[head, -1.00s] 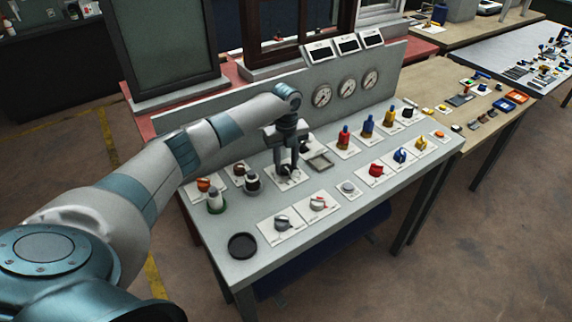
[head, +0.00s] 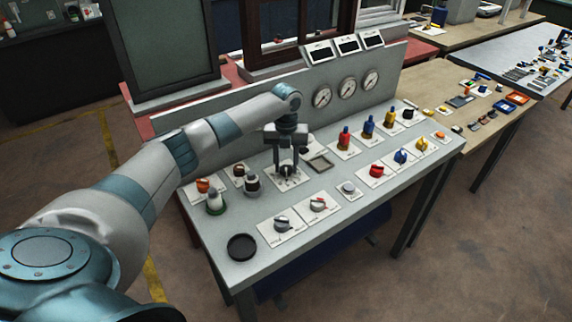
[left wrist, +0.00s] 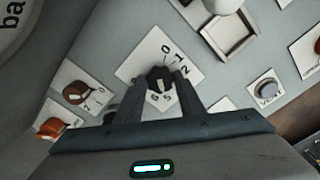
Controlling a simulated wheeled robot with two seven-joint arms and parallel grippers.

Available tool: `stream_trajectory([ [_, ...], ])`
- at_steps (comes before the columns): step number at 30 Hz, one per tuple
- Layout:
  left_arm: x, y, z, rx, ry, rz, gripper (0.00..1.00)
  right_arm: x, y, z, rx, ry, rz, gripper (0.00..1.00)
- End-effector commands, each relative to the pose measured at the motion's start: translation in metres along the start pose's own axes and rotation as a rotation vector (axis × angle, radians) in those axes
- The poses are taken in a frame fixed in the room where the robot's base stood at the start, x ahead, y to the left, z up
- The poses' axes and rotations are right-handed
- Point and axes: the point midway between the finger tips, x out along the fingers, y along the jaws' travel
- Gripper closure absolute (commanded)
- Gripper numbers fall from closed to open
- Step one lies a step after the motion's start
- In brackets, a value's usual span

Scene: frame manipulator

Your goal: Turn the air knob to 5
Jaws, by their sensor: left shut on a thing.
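My left gripper (head: 287,170) reaches down onto a dark knob on a white numbered plate (head: 292,182) in the middle of the sloping grey panel. In the left wrist view its two fingers stand on either side of the dark knob (left wrist: 160,77) and are shut on it. The plate (left wrist: 133,72) shows 0, 1 and 2 on the upper right, and 5 and 6 just below the knob. The fingers hide other parts of the dial. A pale mark shows on the knob's lower side, but I cannot tell its exact reading. My right gripper is not in view.
Orange (head: 204,186) and brown (head: 239,171) knobs are left of the held one, with two upright round-topped controls nearby. A square recessed tray (head: 321,163) lies to its right. Red, blue and yellow controls stand farther right. Gauges (head: 347,88) line the back board.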

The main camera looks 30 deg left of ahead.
Motion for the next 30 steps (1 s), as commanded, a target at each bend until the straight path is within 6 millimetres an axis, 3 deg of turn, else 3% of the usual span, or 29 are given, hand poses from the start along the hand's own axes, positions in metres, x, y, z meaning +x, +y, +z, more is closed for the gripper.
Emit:
stream_trajectory([
  [3,-0.001,-0.001,0.001,0.000,-0.001,-0.002,0.87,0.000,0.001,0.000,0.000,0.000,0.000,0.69],
  [4,-0.001,-0.001,0.001,-0.001,-0.001,-0.002,0.63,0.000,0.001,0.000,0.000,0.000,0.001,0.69],
  [6,-0.001,-0.001,0.001,-0.001,-0.001,-0.002,0.47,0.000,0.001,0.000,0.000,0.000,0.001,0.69],
  [20,-0.004,0.000,0.001,-0.001,-0.001,-0.001,0.47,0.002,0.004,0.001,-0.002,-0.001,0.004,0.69],
  [26,-0.023,0.000,0.001,-0.001,-0.003,-0.001,0.47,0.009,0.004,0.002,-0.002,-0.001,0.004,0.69],
  [30,-0.045,-0.001,0.001,-0.001,-0.004,-0.003,0.47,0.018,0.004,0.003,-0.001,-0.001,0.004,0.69],
])
